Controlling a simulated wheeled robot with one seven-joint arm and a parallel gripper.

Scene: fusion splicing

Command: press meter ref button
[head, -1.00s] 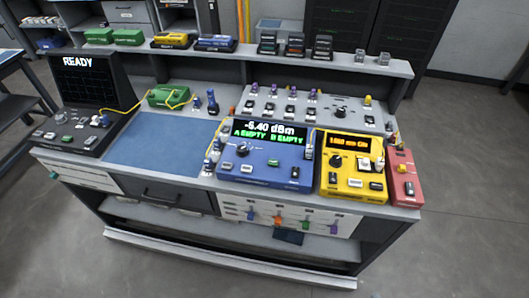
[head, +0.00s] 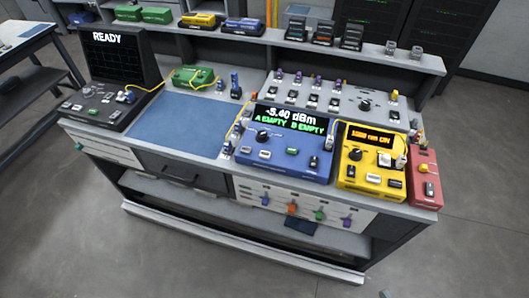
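The blue meter (head: 285,168) stands at the front of the bench, right of the middle. Its lit display (head: 291,119) shows a dBm reading of about -5.40, with "A EMPTY" and "B EMPTY" in green below. Its face has a black knob (head: 263,135), a pale button (head: 265,154), a green button (head: 292,151) and a dark switch (head: 313,162). Their labels are too small to read, so I cannot tell which is the ref button. My gripper is not recognisable in view; only a small pale shape shows at the bottom edge, right of the middle.
A yellow device (head: 372,180) and a red box (head: 424,178) stand close on the meter's right. A blue mat (head: 178,128) lies left of it. A black unit reading "READY" (head: 107,38) is at far left. The floor before the bench is clear.

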